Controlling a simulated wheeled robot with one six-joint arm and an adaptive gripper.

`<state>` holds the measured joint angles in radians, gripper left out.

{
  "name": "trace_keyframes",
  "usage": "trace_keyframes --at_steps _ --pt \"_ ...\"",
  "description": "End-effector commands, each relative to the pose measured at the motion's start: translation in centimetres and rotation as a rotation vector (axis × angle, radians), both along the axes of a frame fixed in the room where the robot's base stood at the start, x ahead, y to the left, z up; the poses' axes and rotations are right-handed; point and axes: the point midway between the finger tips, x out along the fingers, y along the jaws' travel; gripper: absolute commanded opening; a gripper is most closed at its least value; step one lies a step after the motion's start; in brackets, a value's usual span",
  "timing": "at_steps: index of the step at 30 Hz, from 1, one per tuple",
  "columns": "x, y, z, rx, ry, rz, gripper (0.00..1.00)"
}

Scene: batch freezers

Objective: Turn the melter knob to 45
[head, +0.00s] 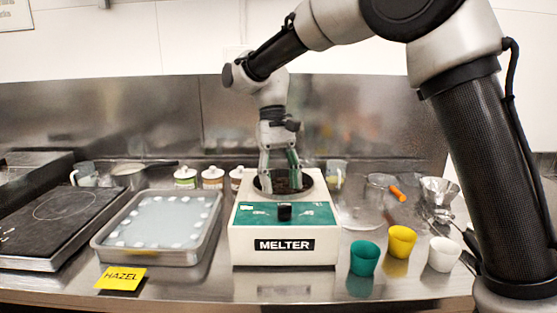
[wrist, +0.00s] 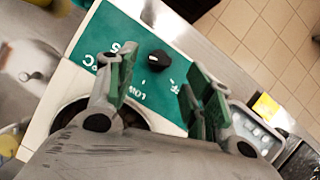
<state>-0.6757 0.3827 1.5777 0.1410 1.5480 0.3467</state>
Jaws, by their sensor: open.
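The melter (head: 284,257) is a white box with a green sloped panel, a MELTER label and a round well in its top. Its black knob (head: 284,212) sits in the middle of the green panel. In the wrist view the knob (wrist: 159,60) shows a pale mark on its face, and the panel print is only partly readable. My gripper (head: 281,190) is open and points down over the well, behind the knob in the head view. In the wrist view the open fingers of my gripper (wrist: 158,85) stand either side of the knob's direction, apart from it and holding nothing.
A metal tray (head: 103,247) with white pieces and a yellow HAZEL card (head: 120,279) are left of the melter. Teal (head: 364,258), yellow (head: 400,242) and white (head: 444,254) cups stand to the right. Lidded jars (head: 212,178) stand behind. Counter in front is mostly clear.

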Motion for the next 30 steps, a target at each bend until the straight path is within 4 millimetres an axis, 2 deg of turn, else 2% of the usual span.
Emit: trace_keyframes --at_steps 3,6,9,14,24,26,28,30 --pt "1.1 0.3 2.6 0.002 -0.003 0.000 0.52" --pt "1.8 0.6 4.3 0.002 -0.003 0.000 0.52" --pt "2.3 0.7 5.6 0.000 -0.001 -0.001 0.52" --pt "2.7 0.8 6.6 0.000 0.000 0.000 0.52" --pt "2.7 0.8 6.7 0.005 -0.001 0.009 0.52" --pt "3.2 1.2 6.4 0.030 -0.022 0.027 0.52" --pt "3.9 1.5 5.3 0.055 -0.052 0.054 0.52" --pt "3.8 1.1 2.7 0.063 -0.062 0.085 0.52"
